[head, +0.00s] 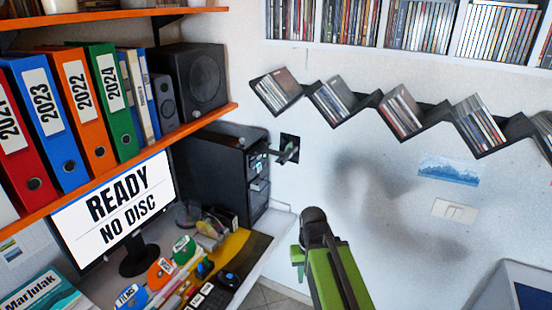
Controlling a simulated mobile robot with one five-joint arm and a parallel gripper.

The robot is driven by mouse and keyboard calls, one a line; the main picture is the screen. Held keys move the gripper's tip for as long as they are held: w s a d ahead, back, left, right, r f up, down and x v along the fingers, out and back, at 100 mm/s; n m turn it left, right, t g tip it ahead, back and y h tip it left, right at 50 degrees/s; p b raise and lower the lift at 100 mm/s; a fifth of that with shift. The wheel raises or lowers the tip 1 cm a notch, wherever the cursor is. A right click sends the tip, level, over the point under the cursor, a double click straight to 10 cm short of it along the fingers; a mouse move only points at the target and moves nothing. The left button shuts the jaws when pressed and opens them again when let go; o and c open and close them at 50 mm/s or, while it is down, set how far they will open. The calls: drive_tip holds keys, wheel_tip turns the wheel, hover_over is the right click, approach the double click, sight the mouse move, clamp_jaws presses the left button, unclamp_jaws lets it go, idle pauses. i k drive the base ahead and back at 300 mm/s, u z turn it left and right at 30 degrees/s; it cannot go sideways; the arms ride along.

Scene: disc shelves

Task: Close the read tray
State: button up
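The black computer tower (222,172) stands on the desk at the left centre in the head view. A dark tray (284,154) sticks out to the right from the upper part of its front, so it looks open. A black square on the wall behind blurs its outline. I cannot make out a disc on it. The monitor (112,210) reads "READY NO DISC". My green and black arm rises from the bottom centre, below and to the right of the tray and apart from it in the picture. I cannot make out my gripper's fingers.
Colored discs (160,272) and small items crowd the desk in front of the tower. An orange shelf (120,165) with binders and speakers overhangs the monitor. A zigzag disc rack (373,105) hangs on the wall. The wall right of the tray is mostly clear.

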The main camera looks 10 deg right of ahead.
sight(262, 147)
drive_tip(key=z, duration=0.05)
drive_tip(key=i, duration=1)
drive_tip(key=z, duration=0.05)
drive_tip(key=k, duration=0.55)
drive_tip(key=u, duration=2.15)
drive_tip(key=k, duration=0.95)
drive_tip(key=z, duration=0.75)
drive_tip(key=i, duration=1)
drive_tip(key=u, duration=0.1)
